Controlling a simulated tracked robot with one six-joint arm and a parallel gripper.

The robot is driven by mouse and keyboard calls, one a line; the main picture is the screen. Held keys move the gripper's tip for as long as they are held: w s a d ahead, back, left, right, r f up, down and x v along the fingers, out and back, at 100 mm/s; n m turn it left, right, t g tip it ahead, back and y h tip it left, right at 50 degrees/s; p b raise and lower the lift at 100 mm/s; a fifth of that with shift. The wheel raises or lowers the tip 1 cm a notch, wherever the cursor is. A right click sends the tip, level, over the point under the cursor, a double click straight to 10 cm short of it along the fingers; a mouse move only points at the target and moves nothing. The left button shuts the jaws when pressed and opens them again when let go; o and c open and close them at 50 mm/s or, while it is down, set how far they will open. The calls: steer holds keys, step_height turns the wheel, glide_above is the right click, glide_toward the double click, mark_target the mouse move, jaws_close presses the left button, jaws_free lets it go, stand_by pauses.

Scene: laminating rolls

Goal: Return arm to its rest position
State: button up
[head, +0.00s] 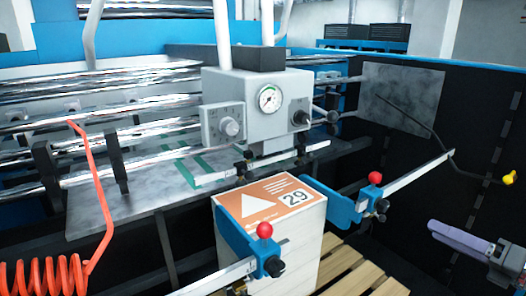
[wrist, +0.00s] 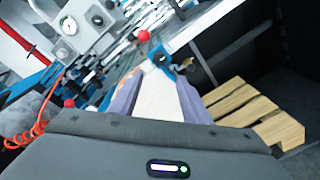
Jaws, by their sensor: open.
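My gripper (head: 436,229) is at the lower right of the head view, its lavender fingers pointing left. It is to the right of the box-shaped stack and apart from it. In the wrist view my gripper (wrist: 158,76) has its two lavender fingers spread, with the pale side of the stack (wrist: 158,103) seen beyond, between them. I see nothing held. The stack (head: 268,235) has an orange top label with a white triangle and "29", and it stands between two blue guides.
The machine with shiny rollers (head: 120,110) and a gauge box (head: 258,106) fills the back. Blue guides with red knobs (head: 265,231) flank the stack. A wooden pallet (head: 365,278) lies below. A dark wall (head: 485,140) and a thin black rod (head: 420,125) are behind my gripper.

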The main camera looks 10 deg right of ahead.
steer(key=w+a+f+n+g+y, duration=0.15)
steer(key=a+n+g, duration=0.35)
steer(key=a, duration=0.5)
steer(key=w+a+f+n+g+y, duration=0.1)
steer(key=w+a+f+n+g, duration=0.2)
steer(key=a+n, duration=0.6)
steer(key=s+a+f+n+g+h, duration=0.1)
steer(key=s+a+n+h, duration=0.2)
steer(key=a+n, duration=0.5)
steer(key=s+a+f+n+g+h, duration=0.1)
steer(key=s+a+n+h, duration=0.3)
steer(key=a+n, duration=0.5)
steer(key=n+h, duration=0.1)
steer(key=n, duration=0.9)
steer(key=shift+s+f, duration=0.15)
steer(key=shift+s, duration=0.15)
